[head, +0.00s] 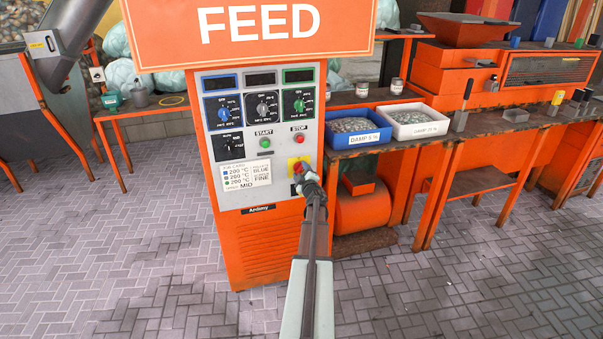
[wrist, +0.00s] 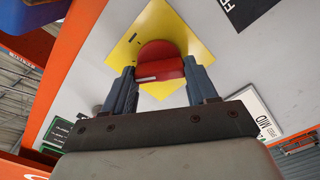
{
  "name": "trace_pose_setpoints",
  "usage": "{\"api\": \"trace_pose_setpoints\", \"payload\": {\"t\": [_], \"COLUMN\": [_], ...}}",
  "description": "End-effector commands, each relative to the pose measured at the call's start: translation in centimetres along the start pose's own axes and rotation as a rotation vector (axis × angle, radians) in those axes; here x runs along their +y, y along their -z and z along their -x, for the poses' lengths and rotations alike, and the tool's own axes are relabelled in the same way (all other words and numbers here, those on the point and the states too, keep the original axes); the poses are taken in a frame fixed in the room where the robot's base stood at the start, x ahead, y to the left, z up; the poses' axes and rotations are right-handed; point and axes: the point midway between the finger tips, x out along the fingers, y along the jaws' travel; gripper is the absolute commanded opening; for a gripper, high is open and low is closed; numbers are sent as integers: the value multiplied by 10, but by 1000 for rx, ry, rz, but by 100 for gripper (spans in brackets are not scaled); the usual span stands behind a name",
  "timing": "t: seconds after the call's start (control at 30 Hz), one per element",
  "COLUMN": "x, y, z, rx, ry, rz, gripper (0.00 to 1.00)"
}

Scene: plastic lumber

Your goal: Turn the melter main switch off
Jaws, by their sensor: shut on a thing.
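The melter main switch is a red rotary knob (head: 298,167) on a yellow square plate (head: 307,160), low on the right of the grey control panel (head: 232,177). In the wrist view the red knob (wrist: 158,58) sits on the yellow plate (wrist: 190,38), which looks turned like a diamond. My gripper (wrist: 162,70) has one dark finger on each side of the knob's grip and is shut on it. In the head view my gripper (head: 303,178) covers the lower part of the switch. The marks on the plate are too small to read.
A green START button (head: 265,143) and a red STOP button (head: 299,138) sit just above the switch. Dials (head: 262,106) and displays fill the panel's top. A blue tray (head: 358,138) and a white tray (head: 414,132) stand on the bench to the right.

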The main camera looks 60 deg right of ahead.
Motion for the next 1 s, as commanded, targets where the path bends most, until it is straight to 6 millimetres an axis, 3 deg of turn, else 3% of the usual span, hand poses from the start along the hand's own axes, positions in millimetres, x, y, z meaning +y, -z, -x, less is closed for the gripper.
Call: {"api": "trace_pose_setpoints", "payload": {"t": [0.5, 1.0], "x": [-2, -2], "y": [0, 0], "z": [0, 0], "rx": [2, 2], "ry": [0, -1], "rz": [446, 630], "gripper": [27, 27]}}
